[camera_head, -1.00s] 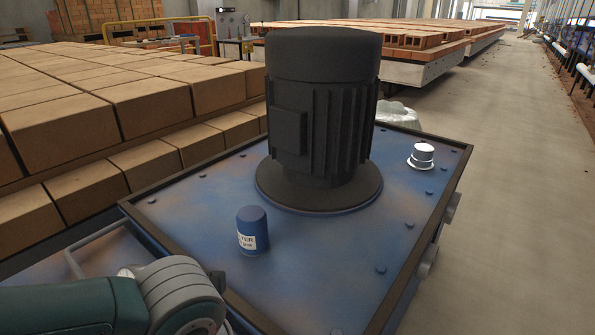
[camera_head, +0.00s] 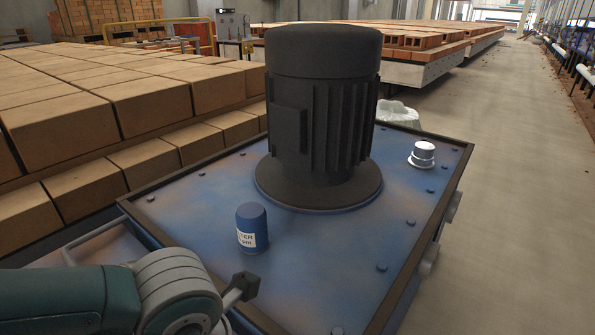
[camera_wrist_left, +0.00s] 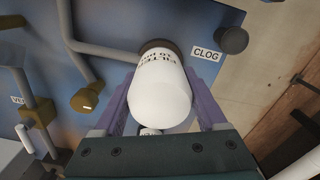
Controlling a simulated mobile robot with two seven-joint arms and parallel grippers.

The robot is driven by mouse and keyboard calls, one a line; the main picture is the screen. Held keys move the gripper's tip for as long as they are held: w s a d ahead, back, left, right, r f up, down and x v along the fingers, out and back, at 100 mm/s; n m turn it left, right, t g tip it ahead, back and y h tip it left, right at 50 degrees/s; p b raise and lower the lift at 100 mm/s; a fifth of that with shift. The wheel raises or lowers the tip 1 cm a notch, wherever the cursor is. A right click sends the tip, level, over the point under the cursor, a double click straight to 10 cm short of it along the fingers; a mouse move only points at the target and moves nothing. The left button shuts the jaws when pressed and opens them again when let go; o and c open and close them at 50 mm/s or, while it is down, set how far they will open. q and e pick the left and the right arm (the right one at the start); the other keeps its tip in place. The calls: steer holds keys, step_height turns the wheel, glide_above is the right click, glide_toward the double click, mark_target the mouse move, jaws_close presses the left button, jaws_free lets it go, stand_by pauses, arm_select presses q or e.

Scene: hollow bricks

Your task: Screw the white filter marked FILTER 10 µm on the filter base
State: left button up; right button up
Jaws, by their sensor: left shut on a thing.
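The white filter (camera_wrist_left: 160,101) with dark lettering, partly readable as FILTER, is between the purple fingers of my left gripper (camera_wrist_left: 159,80) in the left wrist view. The gripper is shut on it. The far end of the filter meets a dark round collar (camera_wrist_left: 156,44), which looks like the filter base; I cannot tell how far it is threaded. In the head view my left arm comes in at the lower left, and the fingers and white filter are hidden there. My right gripper is in neither view.
A blue filter (camera_head: 252,228) stands on the blue tank top (camera_head: 330,245), beside a large black motor (camera_head: 322,115). A silver cap (camera_head: 423,154) sits at the far right. In the wrist view are a CLOG label (camera_wrist_left: 206,54), a dark knob (camera_wrist_left: 232,40), pipes and a brass fitting (camera_wrist_left: 86,99).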

arm_select(q)
steer(key=shift+m+b, duration=0.3)
steer(key=shift+m, duration=1.1)
steer(key=shift+f+m+b, duration=0.1)
steer(key=shift+m+b, duration=0.3)
steer(key=shift+m, duration=1)
